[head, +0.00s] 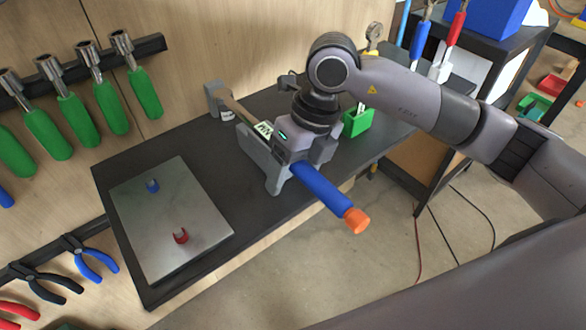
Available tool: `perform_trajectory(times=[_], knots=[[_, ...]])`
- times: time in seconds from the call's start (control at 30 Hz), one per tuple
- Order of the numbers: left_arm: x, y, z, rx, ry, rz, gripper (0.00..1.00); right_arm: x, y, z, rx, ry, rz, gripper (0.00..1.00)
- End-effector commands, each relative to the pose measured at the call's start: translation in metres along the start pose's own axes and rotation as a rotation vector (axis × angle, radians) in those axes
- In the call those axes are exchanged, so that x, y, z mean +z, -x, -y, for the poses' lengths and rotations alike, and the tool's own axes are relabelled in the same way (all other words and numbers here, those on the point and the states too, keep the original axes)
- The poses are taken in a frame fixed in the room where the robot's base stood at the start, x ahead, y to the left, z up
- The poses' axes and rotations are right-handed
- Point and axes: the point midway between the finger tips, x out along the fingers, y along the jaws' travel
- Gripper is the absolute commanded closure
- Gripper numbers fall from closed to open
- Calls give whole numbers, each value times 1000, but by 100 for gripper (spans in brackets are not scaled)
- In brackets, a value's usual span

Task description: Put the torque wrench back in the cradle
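The torque wrench has a blue handle (320,187), an orange end knob (356,220) and a tan shaft running back left. The grey cradle (262,160) stands on the dark bench, with its front upright under the handle side and a rear post (217,98) near the shaft's far end. The wrench lies along the cradle, its handle jutting past the bench's front edge. Whether it is fully seated I cannot tell. My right gripper (299,158) is over the wrench where handle meets shaft, hiding that part; its grip is unclear. My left gripper is out of view.
A metal plate (170,215) with a blue and a red fitting lies at the bench's left. A green bin (358,122) stands right of the cradle. Green-handled tools (85,100) and pliers (90,258) hang at left. Open floor lies before the bench.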

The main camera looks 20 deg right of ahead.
Motion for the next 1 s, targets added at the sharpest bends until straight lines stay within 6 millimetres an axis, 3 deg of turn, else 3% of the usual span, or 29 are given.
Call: perform_trajectory(times=[0.33, 0.7, 1.0], knots=[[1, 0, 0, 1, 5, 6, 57, -1, -2, 1, -2, -2, -5, 35], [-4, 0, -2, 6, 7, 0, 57, 0, 58, 0, -1, -1, 1, 35], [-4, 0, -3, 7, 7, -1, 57, 0, 72, 0, -1, -1, -1, 35]])
